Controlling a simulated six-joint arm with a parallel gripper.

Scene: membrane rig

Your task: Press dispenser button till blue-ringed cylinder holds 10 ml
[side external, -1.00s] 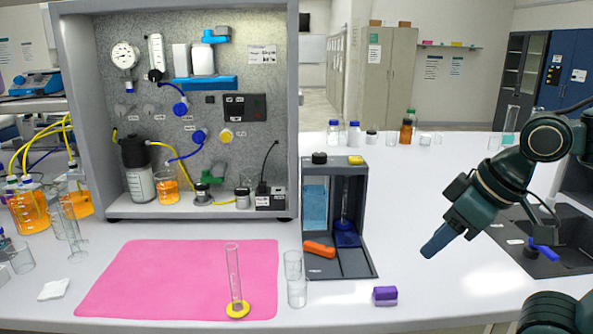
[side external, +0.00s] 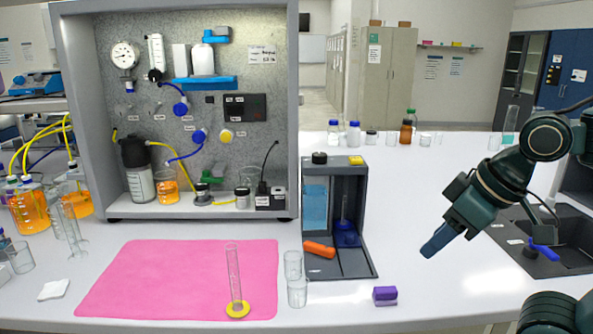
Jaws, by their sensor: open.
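The dispenser (side external: 308,235) is a dark grey open-fronted box with a pale blue tank on its left side. A yellow button (side external: 356,160) sits on its top at the right. The blue-ringed cylinder (side external: 345,212) stands upright in the right bay, with its blue base at the bottom. Its liquid level is too small to read. My gripper (side external: 432,243) is open and empty, in the air to the right of the dispenser and apart from it. It points down and to the left.
A yellow-ringed cylinder (side external: 234,280) stands on the pink mat (side external: 160,275). The bench between gripper and dispenser is clear.

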